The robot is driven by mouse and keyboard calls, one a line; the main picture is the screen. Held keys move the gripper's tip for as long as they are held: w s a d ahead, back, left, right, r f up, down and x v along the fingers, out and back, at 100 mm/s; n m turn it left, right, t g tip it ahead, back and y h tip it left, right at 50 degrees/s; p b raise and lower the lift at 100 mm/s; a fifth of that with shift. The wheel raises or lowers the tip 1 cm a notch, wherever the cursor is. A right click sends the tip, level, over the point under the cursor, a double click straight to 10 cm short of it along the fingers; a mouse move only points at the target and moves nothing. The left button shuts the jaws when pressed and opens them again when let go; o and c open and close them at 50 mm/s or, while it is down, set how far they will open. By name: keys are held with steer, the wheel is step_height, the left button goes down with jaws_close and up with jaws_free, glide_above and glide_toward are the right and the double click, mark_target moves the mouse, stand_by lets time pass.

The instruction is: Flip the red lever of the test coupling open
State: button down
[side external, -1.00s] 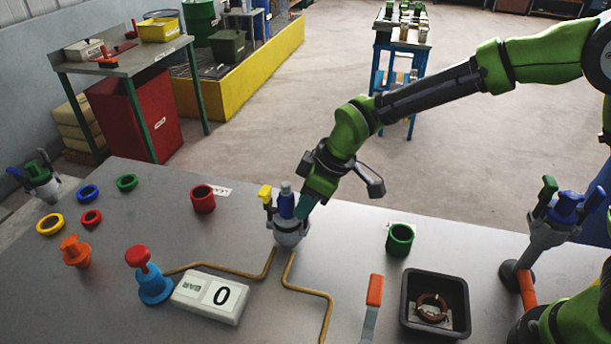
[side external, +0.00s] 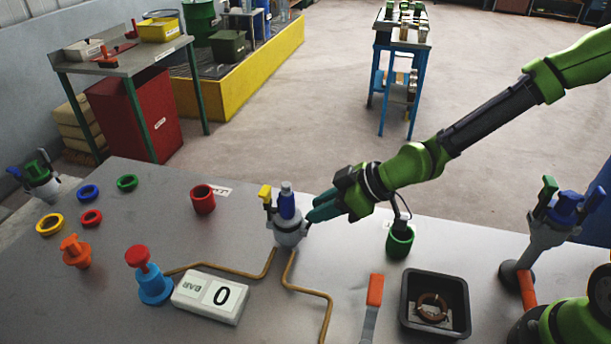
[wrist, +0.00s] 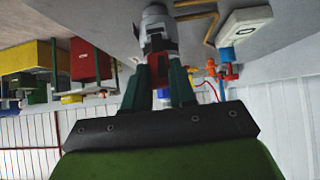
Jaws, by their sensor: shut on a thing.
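The test coupling (side external: 289,233) is a grey upright body on the metal table, with a blue top and a yellow lever on its left. In the wrist view the coupling (wrist: 155,25) hangs into the picture from the top edge. Its red lever (wrist: 162,67) shows between my two teal fingers; in the side view it is hidden by the fingers. My gripper (side external: 311,208) reaches in nearly level from the right, beside the coupling. In the wrist view my gripper (wrist: 160,78) is shut on the red lever.
A BAR display (side external: 211,296) and a red-topped blue button (side external: 152,284) stand front left. Bent brown pipes (side external: 312,292) run from the coupling.

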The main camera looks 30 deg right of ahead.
steer(key=shift+s+d+f+t+y, duration=0.5)
steer(key=shift+f+t+y, duration=0.05)
steer(key=shift+t+y, duration=0.4)
steer(key=shift+s+d+f+t+y, duration=0.45)
steer(key=shift+s+f+t+y, duration=0.1)
steer(key=shift+t+y, duration=0.4)
steer(key=shift+f, duration=0.1)
steer(key=c, duration=0.9)
jaws_free()
steer(key=shift+w, duration=0.1)
steer(key=r, duration=0.2)
steer(key=s+d+r, duration=0.1)
steer(key=r, duration=0.2)
steer(key=s+d+r, duration=0.1)
steer(key=r, duration=0.2)
